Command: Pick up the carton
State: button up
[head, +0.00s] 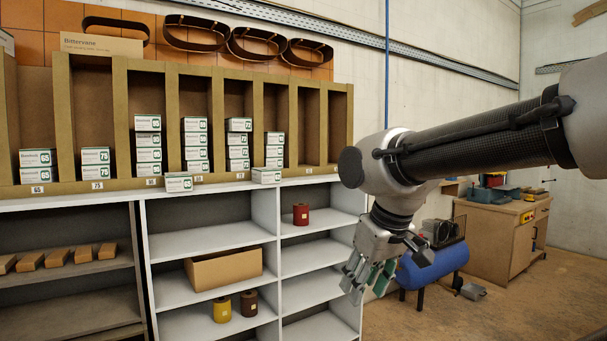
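Several small white cartons with green labels stand in the upright slots of a brown rack, such as a stack (148,145) in the third slot. Two single cartons lie on the ledge in front of the slots, one left of centre (179,183) and one further right (266,176). Which one is meant, I cannot tell. A larger brown carton (101,45) marked Bittervane lies on top of the rack. My gripper (366,290) hangs right of the shelves, apart from all the cartons. Its green-padded fingers look spread, with nothing seen between them.
White shelves (205,238) below the rack hold an open brown box (224,269) and red, yellow and brown spools. A blue tank (434,266) and a wooden cabinet (499,235) stand at the right. Bare floor shows at the lower right.

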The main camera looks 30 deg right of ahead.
aim_at(176, 182)
jog(key=i+l, duration=0.1)
jog(key=l, duration=0.4)
jog(key=i+l, duration=0.1)
jog(key=l, duration=0.4)
jog(key=i+l, duration=0.1)
jog(key=l, duration=0.35)
jog(key=i+l+u, duration=0.1)
jog(key=l, duration=0.4)
jog(key=i+l, duration=0.1)
jog(key=l, duration=0.4)
jog(key=i+l, duration=0.15)
jog(key=i, duration=0.35)
jog(key=i+l, duration=0.2)
jog(key=i, duration=0.25)
jog(key=i+l, duration=0.15)
jog(key=i, duration=0.35)
jog(key=i+u, duration=0.1)
jog(key=u, duration=0.35)
jog(key=i+l+u, duration=0.1)
jog(key=u, duration=0.3)
jog(key=i+l+u, duration=0.1)
jog(key=u, duration=0.35)
jog(key=l+u, duration=0.15)
jog(key=u, duration=0.3)
jog(key=i+l, duration=0.05)
